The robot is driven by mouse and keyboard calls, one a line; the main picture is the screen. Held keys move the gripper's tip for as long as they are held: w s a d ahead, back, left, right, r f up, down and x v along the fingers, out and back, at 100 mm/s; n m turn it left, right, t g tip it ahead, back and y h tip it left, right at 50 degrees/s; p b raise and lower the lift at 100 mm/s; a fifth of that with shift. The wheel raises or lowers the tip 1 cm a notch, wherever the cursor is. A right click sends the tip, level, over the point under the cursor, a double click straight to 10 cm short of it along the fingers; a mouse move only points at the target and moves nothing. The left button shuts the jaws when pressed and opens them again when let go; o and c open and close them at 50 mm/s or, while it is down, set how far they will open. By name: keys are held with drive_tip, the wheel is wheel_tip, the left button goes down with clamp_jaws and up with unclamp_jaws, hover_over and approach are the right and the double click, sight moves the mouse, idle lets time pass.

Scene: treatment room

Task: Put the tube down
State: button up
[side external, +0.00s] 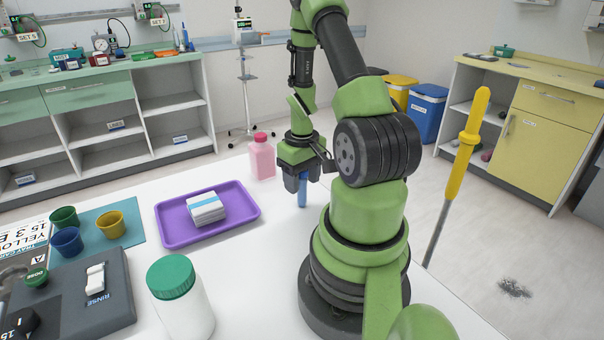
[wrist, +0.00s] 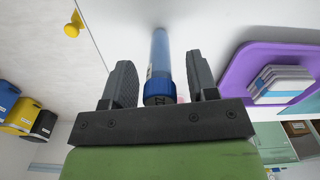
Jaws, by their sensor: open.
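A blue tube (side external: 302,192) is upright, its lower end at the white table top, to the right of the purple tray. My gripper (side external: 299,180) points down over it and hides its upper part in the side view. In the wrist view, the tube (wrist: 160,55) with its darker blue cap (wrist: 160,92) is between the two fingers of my gripper (wrist: 161,80). A gap shows on each side of the tube, so the fingers are open and apart from it.
The purple tray (side external: 171,233) holds a white stack with a blue band. A pink bottle (side external: 262,158) stands just behind and left of the tube. A white jar with green lid (side external: 180,300) is at the front. Bare table (side external: 255,265) lies in front of the tube.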

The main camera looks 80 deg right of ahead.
wheel_tip(320, 180, up, 12)
drive_tip(key=shift+r, duration=0.1)
drive_tip(key=w+a+r+n+t+h, duration=0.1)
drive_tip(key=w+a+r+t, duration=0.2)
drive_tip(key=w+a+r, duration=0.45)
drive_tip(key=s+a+r+n+t+y, duration=0.1)
drive_tip(key=s+a+r+t, duration=0.1)
drive_tip(key=a, duration=0.6)
drive_tip(key=s+a+r+n+t+y, duration=0.1)
drive_tip(key=s+a+r, duration=0.3)
drive_tip(key=a, duration=0.5)
drive_tip(key=shift+s+r+t+y, duration=0.15)
drive_tip(key=shift+t+y, duration=0.35)
drive_tip(key=shift+t, duration=0.1)
